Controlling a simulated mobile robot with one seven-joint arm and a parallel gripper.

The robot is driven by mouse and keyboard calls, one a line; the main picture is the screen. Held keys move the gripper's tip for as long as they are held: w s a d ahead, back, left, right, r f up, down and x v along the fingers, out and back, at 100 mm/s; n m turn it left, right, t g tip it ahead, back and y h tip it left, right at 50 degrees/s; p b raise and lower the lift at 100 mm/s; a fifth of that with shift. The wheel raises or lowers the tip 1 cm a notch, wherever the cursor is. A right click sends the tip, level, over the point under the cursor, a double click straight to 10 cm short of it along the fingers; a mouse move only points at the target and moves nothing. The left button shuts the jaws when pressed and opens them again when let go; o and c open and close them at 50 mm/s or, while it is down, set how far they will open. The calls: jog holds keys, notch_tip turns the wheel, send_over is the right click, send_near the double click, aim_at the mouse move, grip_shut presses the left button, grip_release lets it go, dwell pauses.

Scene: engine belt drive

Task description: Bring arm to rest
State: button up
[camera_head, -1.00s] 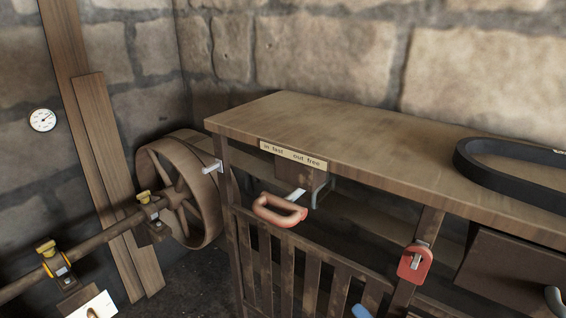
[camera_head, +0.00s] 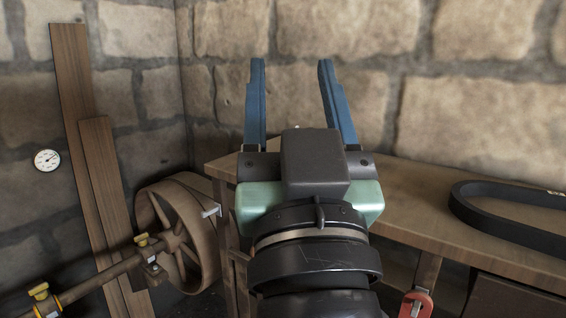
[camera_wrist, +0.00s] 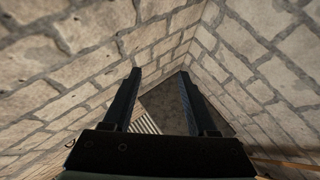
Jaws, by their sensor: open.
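My gripper (camera_head: 291,65) is raised in front of the wooden bench in the head view. Its two blue fingers point up and stand wide apart with nothing between them. In the wrist view my gripper (camera_wrist: 162,75) also shows open and empty, with stone walls and a corner beyond it. My gripper and wrist hide the middle of the bench (camera_head: 420,205), including its label and the red looped handle seen earlier.
A black belt (camera_head: 475,215) lies on the bench at the right. A red tag-like piece (camera_head: 416,304) hangs below. A large wheel (camera_head: 183,235) on a shaft stands left, near wooden planks (camera_head: 106,180) and a round gauge (camera_head: 47,160) on the stone wall.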

jog(key=s+a+r+t+h, duration=0.1)
jog(key=s+r+t, duration=0.1)
jog(key=s+r, duration=0.35)
notch_tip(320, 180, up, 18)
jog(key=p, duration=1.8)
jog(key=shift+h+p, duration=0.3)
jog(key=shift+h, duration=0.1)
jog(key=shift+r, duration=0.1)
dwell(0.8)
